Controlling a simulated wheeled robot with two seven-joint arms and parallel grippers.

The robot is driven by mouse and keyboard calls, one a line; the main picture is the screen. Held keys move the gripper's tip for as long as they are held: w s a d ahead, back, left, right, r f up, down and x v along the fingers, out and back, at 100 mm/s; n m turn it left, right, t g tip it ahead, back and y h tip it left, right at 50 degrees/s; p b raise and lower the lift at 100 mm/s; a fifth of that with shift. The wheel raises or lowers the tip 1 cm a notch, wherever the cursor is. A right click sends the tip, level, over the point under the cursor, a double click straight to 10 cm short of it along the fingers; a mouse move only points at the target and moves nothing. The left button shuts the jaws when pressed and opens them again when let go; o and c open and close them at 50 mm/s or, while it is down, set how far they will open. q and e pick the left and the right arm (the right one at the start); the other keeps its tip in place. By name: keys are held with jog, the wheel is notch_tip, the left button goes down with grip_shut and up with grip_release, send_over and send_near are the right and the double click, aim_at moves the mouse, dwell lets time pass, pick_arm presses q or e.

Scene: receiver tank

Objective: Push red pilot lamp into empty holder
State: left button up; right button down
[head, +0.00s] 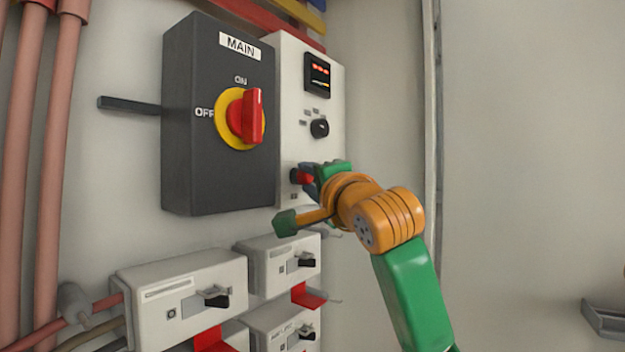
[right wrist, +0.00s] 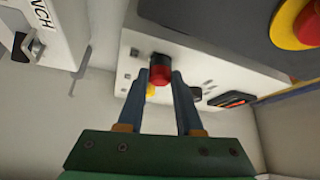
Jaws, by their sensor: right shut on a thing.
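The red pilot lamp (head: 304,177) is at the lower part of the white control panel (head: 296,80), at the black round holder (head: 294,176). My right gripper (head: 309,175) is shut on the lamp. In the right wrist view the red lamp (right wrist: 160,72) sits between the blue fingertips, its far end against the dark holder (right wrist: 161,59). I cannot tell how deep the lamp sits in it. The gripper's fingers (right wrist: 167,85) point at the panel face. My left gripper is not in view.
Left of the panel stands a dark box with the red MAIN switch (head: 248,117). The panel carries a black knob (head: 320,128) and a lit display (head: 318,75) above the lamp. White breaker boxes (head: 180,290) with levers are below.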

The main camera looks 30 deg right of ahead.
jog(key=shift+w, duration=0.2)
dwell(0.3)
jog(key=c, duration=0.7)
grip_release()
jog(key=shift+w+a, duration=0.1)
jog(key=shift+o, duration=1.1)
jog(key=shift+w+a, duration=0.1)
jog(key=shift+w, duration=0.1)
